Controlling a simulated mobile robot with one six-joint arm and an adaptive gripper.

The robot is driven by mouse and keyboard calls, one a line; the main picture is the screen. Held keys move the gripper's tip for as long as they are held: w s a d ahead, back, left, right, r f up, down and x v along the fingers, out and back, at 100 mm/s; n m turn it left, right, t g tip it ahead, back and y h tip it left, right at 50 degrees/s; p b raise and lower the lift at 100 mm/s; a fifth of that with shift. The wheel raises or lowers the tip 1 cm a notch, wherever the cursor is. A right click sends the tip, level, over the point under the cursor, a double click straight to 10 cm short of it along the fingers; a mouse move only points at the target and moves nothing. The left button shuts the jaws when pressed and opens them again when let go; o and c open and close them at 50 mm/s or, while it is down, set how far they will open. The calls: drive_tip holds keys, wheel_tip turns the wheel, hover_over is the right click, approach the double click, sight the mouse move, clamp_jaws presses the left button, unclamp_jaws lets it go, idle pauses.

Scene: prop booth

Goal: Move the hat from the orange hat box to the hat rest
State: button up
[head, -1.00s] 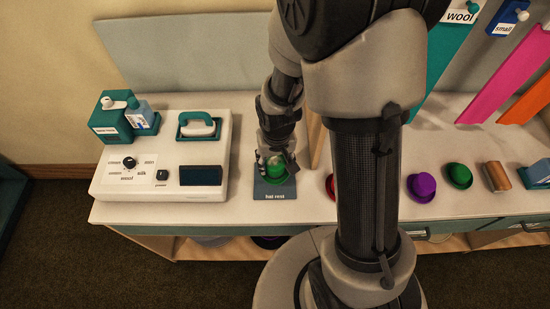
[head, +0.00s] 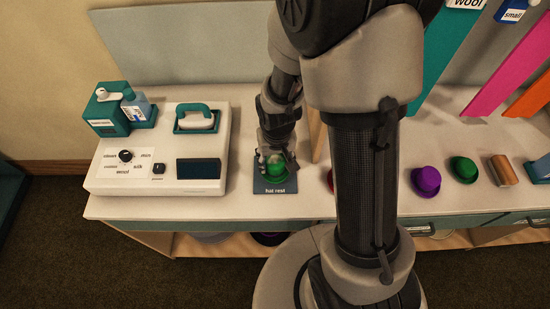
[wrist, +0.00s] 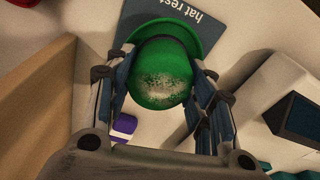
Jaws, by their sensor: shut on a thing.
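A green bowler hat (head: 276,170) with a pale worn patch on its crown is at the hat rest, a dark blue-grey pad labelled "hat rest" (head: 275,190). The hat also shows in the wrist view (wrist: 162,72), between the two fingers, with its brim over the pad (wrist: 203,18). My gripper (head: 276,160) is shut on the hat's crown from above. Whether the brim touches the pad I cannot tell. I cannot make out an orange hat box; my arm hides part of the counter.
A white steamer unit (head: 155,180) with dial and screen stands left of the rest. Purple (head: 426,181) and green (head: 463,169) hats and a brown brush (head: 501,169) lie at right. A wooden divider (wrist: 35,95) is close beside my gripper.

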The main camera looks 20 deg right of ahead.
drive_tip(key=shift+f, duration=0.15)
drive_tip(key=shift+f+b, duration=0.75)
drive_tip(key=shift+b, duration=0.05)
drive_tip(key=shift+f, duration=0.25)
idle(0.4)
drive_tip(key=shift+f+b, duration=0.4)
drive_tip(key=shift+b, duration=0.15)
drive_tip(key=o, duration=0.9)
drive_tip(key=shift+r, duration=0.1)
drive_tip(key=r, duration=0.4)
drive_tip(key=s+r, duration=0.1)
drive_tip(key=r, duration=0.6)
drive_tip(key=shift+s+a+r, duration=0.1)
drive_tip(key=shift+s+r, duration=0.15)
drive_tip(key=shift+r, duration=0.15)
